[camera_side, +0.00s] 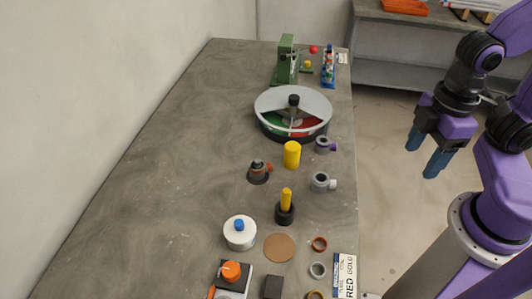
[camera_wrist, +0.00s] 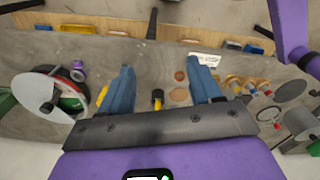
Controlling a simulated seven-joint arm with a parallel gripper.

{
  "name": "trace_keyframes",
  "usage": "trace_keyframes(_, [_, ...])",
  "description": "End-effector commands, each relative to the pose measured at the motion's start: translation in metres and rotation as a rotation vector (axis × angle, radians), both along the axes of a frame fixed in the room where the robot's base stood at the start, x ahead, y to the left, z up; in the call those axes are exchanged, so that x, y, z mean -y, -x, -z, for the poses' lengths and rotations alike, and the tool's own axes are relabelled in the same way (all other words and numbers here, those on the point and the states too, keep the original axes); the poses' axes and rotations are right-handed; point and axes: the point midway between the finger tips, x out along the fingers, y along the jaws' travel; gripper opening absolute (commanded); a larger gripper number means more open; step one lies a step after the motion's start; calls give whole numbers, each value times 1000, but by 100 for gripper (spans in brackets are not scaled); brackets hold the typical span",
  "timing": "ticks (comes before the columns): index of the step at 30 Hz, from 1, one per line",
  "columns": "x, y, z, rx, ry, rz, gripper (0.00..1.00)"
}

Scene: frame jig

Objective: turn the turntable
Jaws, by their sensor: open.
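The turntable (camera_side: 263,101) is a round disc with a silver rim, red and green areas and a black knob (camera_side: 294,101) at its middle. It stands toward the far end of the grey table. It also shows at the left of the wrist view (camera_wrist: 36,84). My gripper (camera_side: 423,158) is to the right of the table, off its edge and apart from the turntable. Its two blue fingers are spread, with nothing between them. In the wrist view my gripper (camera_wrist: 160,90) shows the same open fingers.
A green press (camera_side: 286,60) with a red ball stands behind the turntable. A yellow cylinder (camera_side: 292,155), grey ring fittings (camera_side: 322,181), a black-and-yellow post (camera_side: 285,210) and a white pot (camera_side: 240,233) stand nearer. The table's left side is clear (camera_side: 160,170).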

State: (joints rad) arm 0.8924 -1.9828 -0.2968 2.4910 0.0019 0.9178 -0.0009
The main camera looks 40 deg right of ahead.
Motion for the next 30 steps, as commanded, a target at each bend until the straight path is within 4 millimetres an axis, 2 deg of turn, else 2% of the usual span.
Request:
trace_keyframes(5, [-21, -34, -12, 0, 2, 70, 63])
trace_keyframes(12, [-54, -121, -33, -4, 7, 230, 63])
trace_keyframes(17, [-63, -184, -42, -6, 11, 336, 63])
trace_keyframes(23, [-57, -263, -47, -11, 15, 470, 63])
trace_keyframes(30, [-24, -350, -45, -16, 19, 631, 63])
